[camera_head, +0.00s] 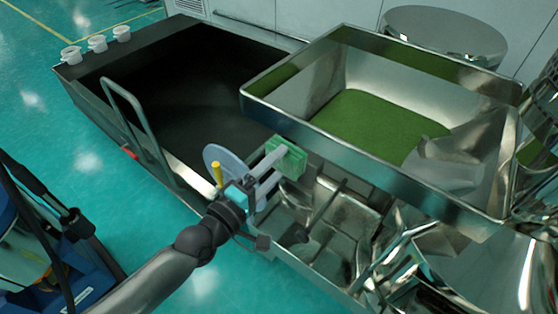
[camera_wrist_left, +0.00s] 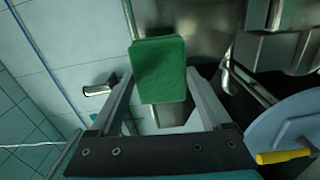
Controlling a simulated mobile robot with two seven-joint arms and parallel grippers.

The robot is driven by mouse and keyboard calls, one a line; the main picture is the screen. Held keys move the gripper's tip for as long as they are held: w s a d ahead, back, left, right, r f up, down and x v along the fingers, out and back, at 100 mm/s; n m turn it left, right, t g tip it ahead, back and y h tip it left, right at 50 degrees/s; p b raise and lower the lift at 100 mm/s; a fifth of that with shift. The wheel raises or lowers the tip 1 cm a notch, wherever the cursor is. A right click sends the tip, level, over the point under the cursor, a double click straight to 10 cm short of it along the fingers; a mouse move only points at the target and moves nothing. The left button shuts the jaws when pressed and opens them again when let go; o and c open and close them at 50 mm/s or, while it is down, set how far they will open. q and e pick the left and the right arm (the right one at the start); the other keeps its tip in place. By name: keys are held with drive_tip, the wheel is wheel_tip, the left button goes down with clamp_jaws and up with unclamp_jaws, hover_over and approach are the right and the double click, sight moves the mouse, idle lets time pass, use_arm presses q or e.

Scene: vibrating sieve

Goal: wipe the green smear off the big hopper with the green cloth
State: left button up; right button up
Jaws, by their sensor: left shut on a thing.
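The big hopper (camera_head: 395,178) is a shiny steel open-topped box at the right of the head view. A flat green patch (camera_head: 375,124) covers much of its floor; I cannot tell whether this is loose material or the smear. No separate smear stands out on the outer walls. My left gripper (camera_head: 275,164) is shut on the green cloth (camera_head: 291,161), a folded rectangular pad. The cloth is just outside the hopper's near left corner, and I cannot tell whether it touches. In the left wrist view the cloth (camera_wrist_left: 159,68) sits between the fingertips. My right gripper is out of view.
A dark open bin (camera_head: 190,95) with a metal handle (camera_head: 135,105) stands to the left. Steel trays and a lower frame (camera_head: 330,215) lie below the hopper. A steel drum (camera_head: 445,30) stands behind it. Teal floor (camera_head: 110,205) is open at the left.

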use_arm(q)
drive_tip(key=shift+v, duration=1.5)
drive_tip(key=shift+d+r, duration=0.1)
drive_tip(key=shift+d, duration=0.05)
